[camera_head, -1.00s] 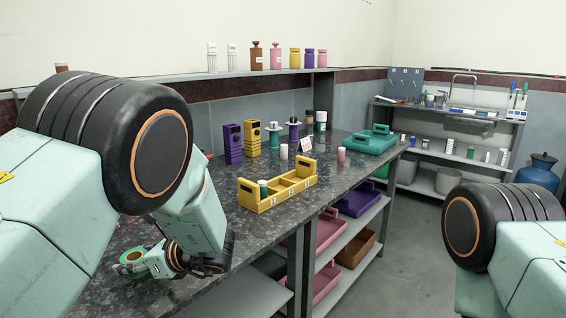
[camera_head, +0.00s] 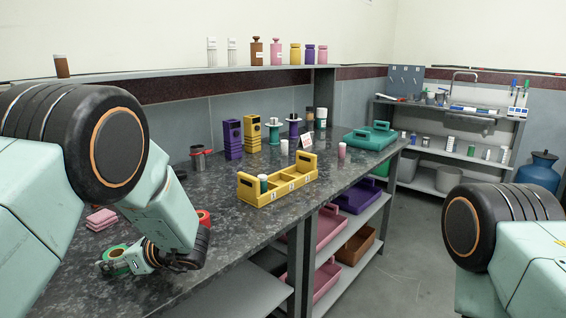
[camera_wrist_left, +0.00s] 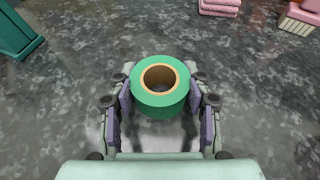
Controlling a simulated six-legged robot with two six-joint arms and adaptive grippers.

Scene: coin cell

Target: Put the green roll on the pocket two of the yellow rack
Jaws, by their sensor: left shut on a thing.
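The green roll (camera_head: 117,258), a ring of green tape with a brown core, is low at the front left of the counter in the head view. In the left wrist view the roll (camera_wrist_left: 160,100) sits upright on its base between the two fingers. My left gripper (camera_wrist_left: 160,103) is shut on it, one finger against each side. Whether the roll touches the counter I cannot tell. The yellow rack (camera_head: 278,190) stands further along the counter, with numbered pockets on its front. My right gripper is not in view.
Purple (camera_head: 233,140) and yellow (camera_head: 252,134) blocks and spools stand behind the rack. A green tray (camera_head: 370,137) is further right.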

